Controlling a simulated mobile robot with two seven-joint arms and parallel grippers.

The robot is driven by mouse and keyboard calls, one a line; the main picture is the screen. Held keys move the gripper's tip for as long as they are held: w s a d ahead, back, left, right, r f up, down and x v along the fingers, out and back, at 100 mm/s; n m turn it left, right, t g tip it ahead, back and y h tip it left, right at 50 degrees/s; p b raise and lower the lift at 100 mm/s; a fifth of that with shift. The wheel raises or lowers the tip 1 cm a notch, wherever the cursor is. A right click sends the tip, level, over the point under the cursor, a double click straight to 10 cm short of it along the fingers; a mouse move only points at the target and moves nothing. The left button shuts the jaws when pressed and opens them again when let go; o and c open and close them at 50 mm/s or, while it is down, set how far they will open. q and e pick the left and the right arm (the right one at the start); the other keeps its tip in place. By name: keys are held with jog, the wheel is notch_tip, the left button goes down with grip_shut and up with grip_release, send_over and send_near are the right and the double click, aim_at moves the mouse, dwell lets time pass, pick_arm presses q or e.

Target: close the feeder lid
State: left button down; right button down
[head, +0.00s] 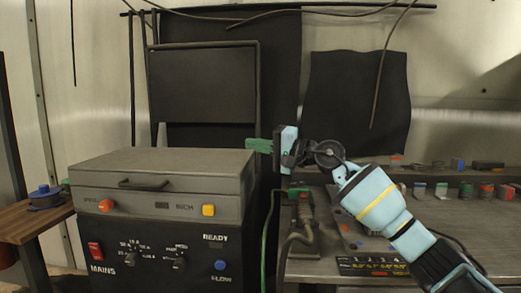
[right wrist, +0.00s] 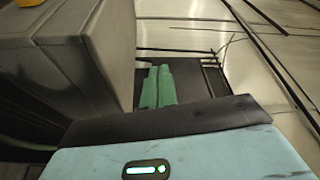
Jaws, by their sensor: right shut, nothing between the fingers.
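The feeder (head: 230,240) is a dark cabinet at the left of the head view, with a grey box-shaped top. Its grey lid (head: 165,160) lies flat and looks down, with a dark handle (head: 143,185) on the front. I cannot tell whether it is latched. My right gripper (head: 258,145) is beyond the lid's right edge in the picture, its green fingers pointing left at about lid height. In the right wrist view the green fingers (right wrist: 158,88) are together and empty, beside the grey box wall (right wrist: 85,50). I see no contact. My left gripper is out of view.
A workbench (head: 320,268) on the right holds several small coloured parts and a dark labelled strip (head: 372,266). A green-and-red tool (head: 303,205) with hoses stands near the feeder's right side. A wooden side table (head: 25,222) is at far left.

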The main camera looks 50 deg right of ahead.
jog(key=s+a, duration=0.5)
jog(key=s, duration=0.1)
jog(key=shift+s+r+b, duration=0.2)
jog(key=shift+r+b, duration=0.15)
jog(key=shift+b, duration=0.05)
